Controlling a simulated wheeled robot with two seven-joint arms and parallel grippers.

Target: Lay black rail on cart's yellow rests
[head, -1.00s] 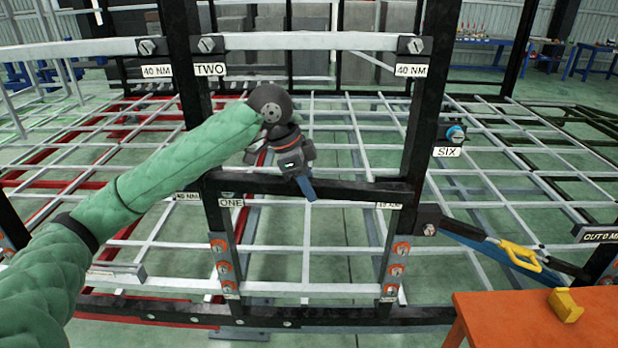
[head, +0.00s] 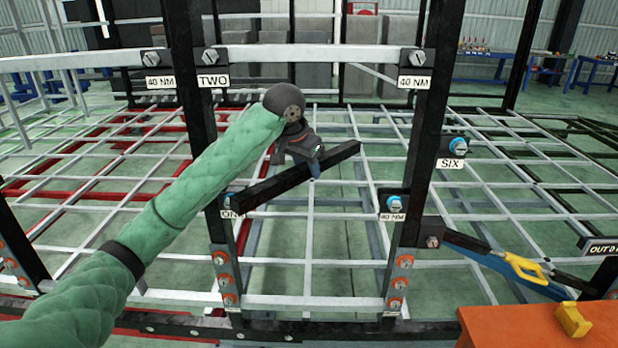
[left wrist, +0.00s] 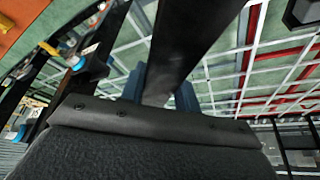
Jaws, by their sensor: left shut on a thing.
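The black rail (head: 272,184) is held in my left gripper (head: 314,168), off the frame and tilted, its right end higher in the head view. In the left wrist view the rail (left wrist: 187,38) runs up between the blue fingers of the left gripper (left wrist: 160,88), which are shut on it. An orange top (head: 525,328), probably the cart, shows at the lower right with one yellow block (head: 573,319) on it, likely a rest. The rail is well to the left of it. My right gripper is out of view.
Black posts (head: 420,150) stand on both sides of the rail. A bare blue bolt (head: 394,203) sticks out by the right post. A black bar with a yellow handle (head: 522,268) lies between the right post and the orange top. White chassis bars (head: 310,250) spread behind.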

